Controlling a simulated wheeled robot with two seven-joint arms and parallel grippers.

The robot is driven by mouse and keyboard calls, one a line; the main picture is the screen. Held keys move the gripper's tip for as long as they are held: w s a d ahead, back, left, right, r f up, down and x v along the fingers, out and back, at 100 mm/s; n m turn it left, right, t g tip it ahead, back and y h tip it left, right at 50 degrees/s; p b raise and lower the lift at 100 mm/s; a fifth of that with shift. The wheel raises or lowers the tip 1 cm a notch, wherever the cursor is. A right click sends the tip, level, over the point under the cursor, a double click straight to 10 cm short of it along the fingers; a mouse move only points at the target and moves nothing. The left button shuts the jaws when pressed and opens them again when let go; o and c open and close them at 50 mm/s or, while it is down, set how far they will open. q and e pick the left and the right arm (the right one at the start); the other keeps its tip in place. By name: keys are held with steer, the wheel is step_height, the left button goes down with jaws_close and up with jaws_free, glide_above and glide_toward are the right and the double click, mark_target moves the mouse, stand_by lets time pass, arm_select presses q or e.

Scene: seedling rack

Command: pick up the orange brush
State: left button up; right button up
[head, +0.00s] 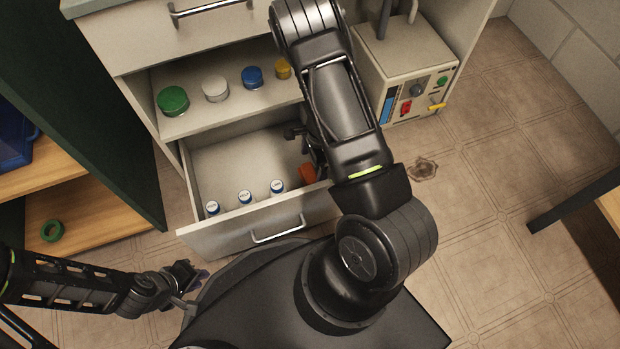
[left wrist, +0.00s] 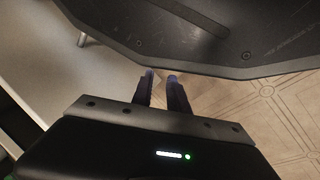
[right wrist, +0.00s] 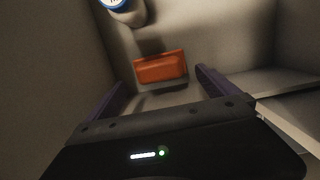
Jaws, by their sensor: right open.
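The orange brush (head: 307,173) lies in the open lower drawer, at its right end, partly hidden by my right arm in the head view. In the right wrist view the orange block-shaped brush (right wrist: 160,67) lies on the drawer floor, beyond and between the fingertips. My right gripper (right wrist: 161,80) is open and empty, pointing down into the drawer; the brush appears apart from its fingers. In the head view it is mostly hidden behind my arm. My left gripper (head: 190,278) is outside the drawer, at the lower left. Its fingers (left wrist: 161,80) are slightly apart with nothing between them.
The drawer (head: 222,238) also holds several white bottles with blue caps, one (head: 277,186) near the brush. Jars stand on the shelf above, including a green one (head: 173,101). A control box (head: 405,70) stands right. A green door (head: 90,120) is at left.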

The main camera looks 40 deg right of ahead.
mark_target(310, 172)
steer(key=f+b, duration=0.2)
steer(key=f, duration=0.1)
steer(key=a+f+b, duration=0.1)
steer(key=f, duration=0.1)
steer(key=shift+w+f, duration=0.1)
stand_by(0.5)
steer(key=shift+c, duration=0.5)
steer(key=shift+d, duration=0.1)
steer(key=c, duration=1.5)
